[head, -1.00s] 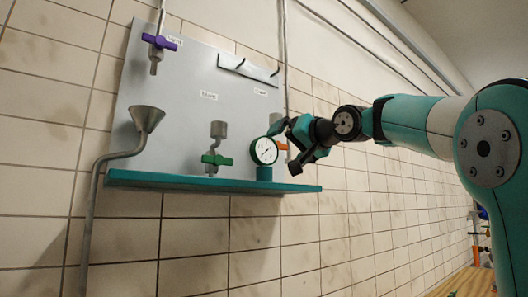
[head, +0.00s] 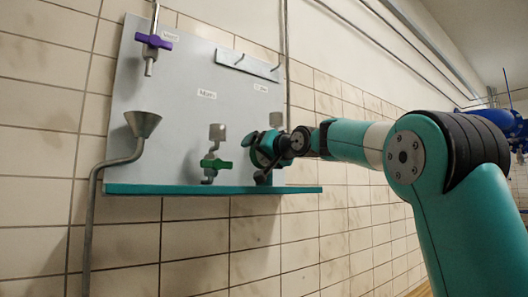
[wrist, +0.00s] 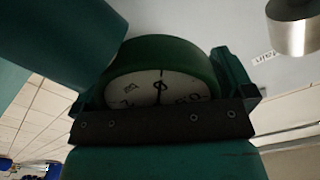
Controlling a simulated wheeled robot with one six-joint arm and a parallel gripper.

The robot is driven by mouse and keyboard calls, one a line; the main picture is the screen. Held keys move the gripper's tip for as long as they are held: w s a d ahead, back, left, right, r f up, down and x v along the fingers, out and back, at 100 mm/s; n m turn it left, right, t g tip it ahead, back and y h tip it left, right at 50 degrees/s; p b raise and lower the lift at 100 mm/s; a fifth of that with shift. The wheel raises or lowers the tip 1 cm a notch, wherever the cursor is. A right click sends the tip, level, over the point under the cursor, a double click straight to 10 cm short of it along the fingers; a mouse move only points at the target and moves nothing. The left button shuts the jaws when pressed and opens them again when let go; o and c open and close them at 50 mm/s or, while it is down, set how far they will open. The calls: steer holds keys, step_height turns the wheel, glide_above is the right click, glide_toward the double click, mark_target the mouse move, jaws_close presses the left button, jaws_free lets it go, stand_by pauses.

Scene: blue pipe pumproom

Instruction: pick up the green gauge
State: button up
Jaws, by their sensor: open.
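The green gauge (wrist: 165,62) fills the middle of the wrist view, with a thick green rim and a white dial with dark marks. The dial faces my gripper, and its lower part is hidden behind a dark bar of the gripper. My gripper (head: 259,161) is open at the gauge, above the right part of the teal shelf (head: 180,189). Gripper parts show on the left and right of the gauge in the wrist view; I cannot tell whether they touch it. In the head view the gripper hides most of the gauge.
A grey backboard (head: 185,100) rises behind the shelf. A green-handled valve (head: 215,163) stands close left of my gripper. A funnel on a pipe (head: 142,124) and a purple-handled valve (head: 153,41) are farther left. Hooks (head: 248,64) are above. Tiled wall lies below the shelf.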

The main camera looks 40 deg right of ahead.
steer(key=c, duration=0.8)
steer(key=shift+r, duration=0.15)
